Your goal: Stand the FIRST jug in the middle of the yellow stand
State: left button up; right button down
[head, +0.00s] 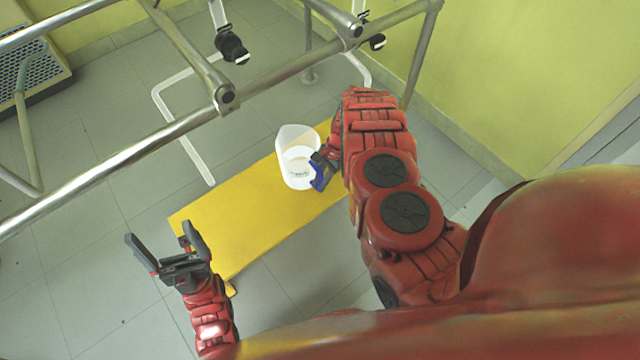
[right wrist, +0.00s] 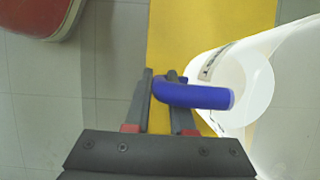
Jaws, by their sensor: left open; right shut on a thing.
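The FIRST jug (head: 297,160) is a white, translucent jug with a blue handle, and part of its lettering shows in the right wrist view (right wrist: 245,85). My right gripper (head: 322,165) is shut on the jug's blue handle (right wrist: 195,94). The jug is over the right half of the yellow stand (head: 225,215); I cannot tell whether its base touches the stand. The stand also shows below the jug in the right wrist view (right wrist: 198,30). My left gripper (head: 165,242) is open and empty, beside the stand's left end.
A yellow wall (head: 510,80) is at the right. The left half of the stand's top is bare.

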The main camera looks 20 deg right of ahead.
jog(key=shift+a+f+b, duration=0.1)
jog(key=shift+f+b, duration=0.35)
jog(key=shift+f, duration=1.25)
jog(key=c, duration=0.8)
grip_release()
jog(key=shift+o, duration=0.2)
jog(key=shift+r, duration=0.4)
jog(key=p+v, duration=0.3)
jog(key=v, duration=0.8)
jog(key=shift+r, duration=0.2)
jog(key=shift+d, duration=0.25)
